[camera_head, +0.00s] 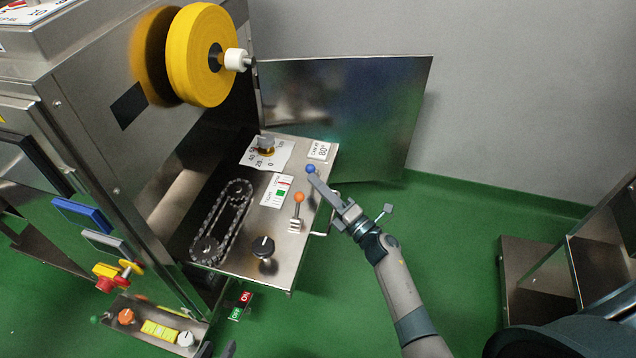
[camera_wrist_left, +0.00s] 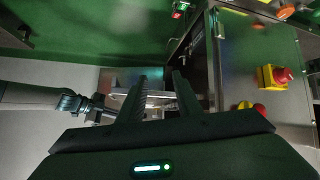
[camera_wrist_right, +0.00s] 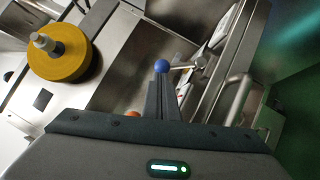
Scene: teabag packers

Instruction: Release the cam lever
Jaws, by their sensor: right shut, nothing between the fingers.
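A lever with a blue ball knob (camera_head: 310,169) stands at the right edge of the steel control panel. In the right wrist view the blue ball (camera_wrist_right: 161,66) is at the fingertips, with a thin rod running right from it. A lever with an orange ball knob (camera_head: 298,198) stands beside it. Which of the two is the cam lever I cannot tell. My right gripper (camera_head: 316,178) is shut and empty, its tips at the blue ball; contact is unclear. My left gripper (camera_wrist_left: 158,75) is open and empty, low beside the machine; only dark tips show at the head view's bottom edge.
The control panel (camera_head: 240,258) also carries a chain loop (camera_head: 222,222), a black knob (camera_head: 263,246) and a dial. A yellow roll (camera_head: 205,55) hangs above. A handle rail (camera_wrist_right: 238,98) runs along the panel's edge.

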